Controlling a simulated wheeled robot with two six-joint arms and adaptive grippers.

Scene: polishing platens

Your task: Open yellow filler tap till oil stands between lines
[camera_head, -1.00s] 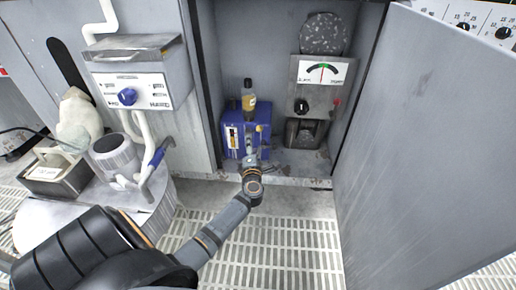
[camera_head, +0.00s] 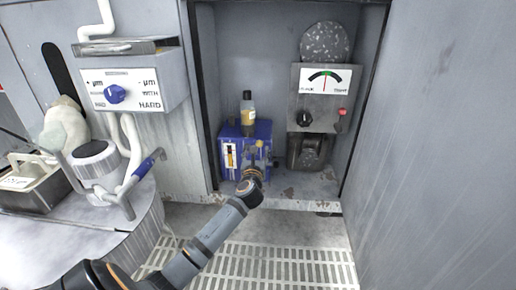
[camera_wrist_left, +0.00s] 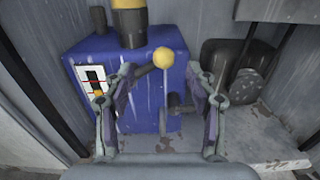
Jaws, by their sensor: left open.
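A blue oil box (camera_head: 232,172) stands on the cabinet floor, with a bottle of amber oil (camera_head: 248,114) upright on top. On its front is a yellow ball-ended tap handle (camera_head: 260,143), which also shows in the left wrist view (camera_wrist_left: 163,57). A white gauge plate with a dark sight window and red marks (camera_wrist_left: 92,80) is left of the tap; its exact oil level is too small to tell. My left gripper (camera_wrist_left: 160,78) is open in front of the box, its fingers apart on either side of the tap area and holding nothing. My right gripper is out of view.
A grey dial unit (camera_head: 323,100) with a black knob and red button is right of the box. The open cabinet door (camera_head: 440,140) bounds the right side. A round drum with a blue-handled lever (camera_head: 147,164) stands at left. Grated floor (camera_head: 290,262) lies in front.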

